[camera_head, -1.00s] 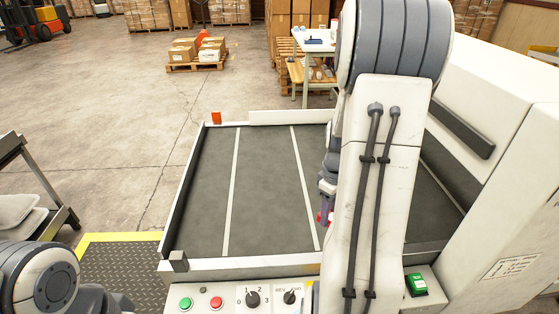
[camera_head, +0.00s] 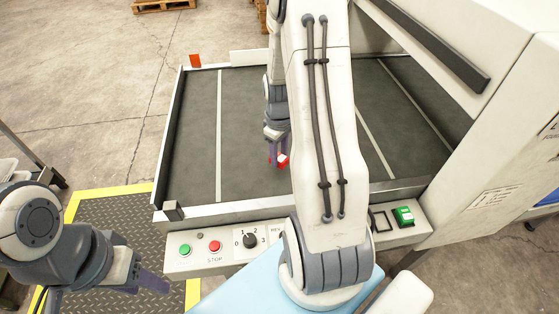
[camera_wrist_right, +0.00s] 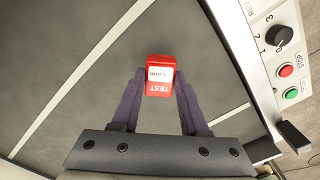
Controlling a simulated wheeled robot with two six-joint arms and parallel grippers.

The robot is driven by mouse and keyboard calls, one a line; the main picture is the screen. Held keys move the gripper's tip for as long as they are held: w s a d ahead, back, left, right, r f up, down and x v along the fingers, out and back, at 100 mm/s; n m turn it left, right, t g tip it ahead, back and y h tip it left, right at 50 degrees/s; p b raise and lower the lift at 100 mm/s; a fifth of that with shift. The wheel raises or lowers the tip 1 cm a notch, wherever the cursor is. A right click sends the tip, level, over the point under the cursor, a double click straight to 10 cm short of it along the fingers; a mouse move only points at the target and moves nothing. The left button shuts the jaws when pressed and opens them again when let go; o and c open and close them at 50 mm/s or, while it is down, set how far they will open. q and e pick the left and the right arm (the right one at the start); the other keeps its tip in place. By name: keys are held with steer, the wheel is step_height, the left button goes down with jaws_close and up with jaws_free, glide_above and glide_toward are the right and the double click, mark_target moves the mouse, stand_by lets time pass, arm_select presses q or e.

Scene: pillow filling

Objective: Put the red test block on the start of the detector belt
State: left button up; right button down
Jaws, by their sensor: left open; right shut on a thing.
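The red test block (camera_head: 283,161) is held between the purple fingers of my right gripper (camera_head: 276,158), over the dark detector belt (camera_head: 195,135). My left gripper (camera_head: 152,282) is open and empty at the lower left, off the belt. My right arm hides part of the belt.
A control panel (camera_head: 217,258) with green and red buttons and a dial runs along the belt's near edge. A green switch (camera_head: 403,215) is at its right. The white detector housing (camera_head: 470,155) stands right. A small orange-red piece (camera_head: 195,60) stands at the far left corner.

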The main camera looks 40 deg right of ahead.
mark_target(280, 157)
steer(key=shift+f, duration=1.55)
steer(key=shift+s+f, duration=0.1)
steer(key=shift+f, duration=0.1)
steer(key=shift+c, duration=2.1)
jaws_free()
steer(key=shift+r, duration=0.1)
